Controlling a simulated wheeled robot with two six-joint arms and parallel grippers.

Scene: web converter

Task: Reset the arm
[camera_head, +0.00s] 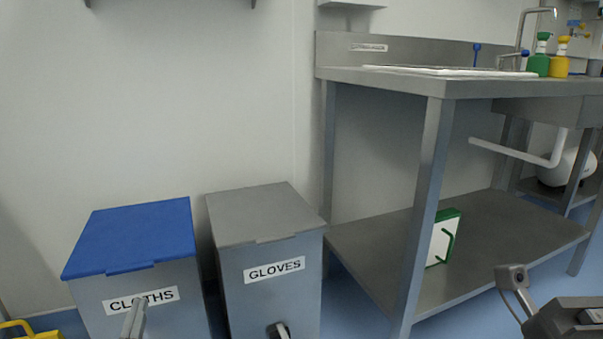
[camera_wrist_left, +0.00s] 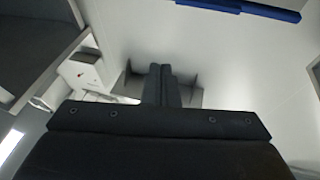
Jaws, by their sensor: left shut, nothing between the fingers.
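My left gripper (camera_head: 134,318) shows at the bottom left of the head view, in front of the label of the blue-lidded bin. Its two fingers are together and empty. In the left wrist view my left gripper (camera_wrist_left: 163,72) points up the picture, its fingers side by side with nothing between them. At the bottom right of the head view a dark part of my right arm shows with a small camera and a cable. The right fingers are not visible there.
A bin with a blue lid (camera_head: 137,237), labelled CLOTHS, stands beside a grey-lidded bin (camera_head: 262,212), labelled GLOVES. Both lids are down. A steel sink table (camera_head: 500,88) stands at the right. Its lower shelf (camera_head: 490,235) holds a green and white box (camera_head: 442,240).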

